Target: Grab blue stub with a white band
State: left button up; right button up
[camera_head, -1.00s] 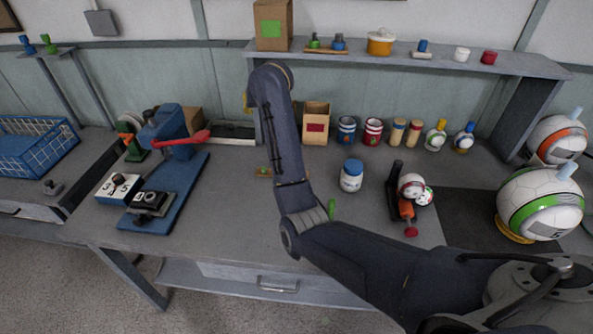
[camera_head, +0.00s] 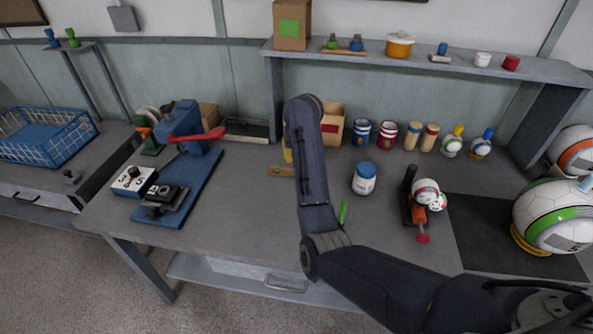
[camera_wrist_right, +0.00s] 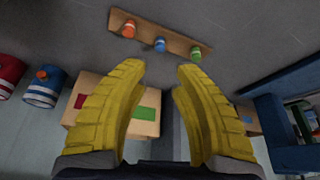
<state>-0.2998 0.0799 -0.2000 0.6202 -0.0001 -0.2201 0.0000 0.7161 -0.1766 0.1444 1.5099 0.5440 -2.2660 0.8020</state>
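The blue stub with a white band (camera_wrist_right: 160,45) stands in a wooden strip (camera_wrist_right: 178,42) in the right wrist view. It is the middle one, between an orange stub (camera_wrist_right: 128,29) and a green stub (camera_wrist_right: 196,55), each with a white band. In the head view the strip (camera_head: 281,171) lies on the bench, partly behind my right arm; the stubs are too small to tell there. My right gripper (camera_wrist_right: 160,68) is open and empty. Its yellow fingers are apart and short of the strip, with the blue stub beyond the gap between them. My left gripper is not in view.
A cardboard box (camera_head: 333,125) stands behind my right arm. A blue press (camera_head: 180,150) with a red handle is to the left. A blue-lidded jar (camera_head: 364,179) is to the right. Bench around the strip is mostly clear.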

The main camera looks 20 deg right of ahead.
jog(key=shift+x, duration=5.4)
grip_shut()
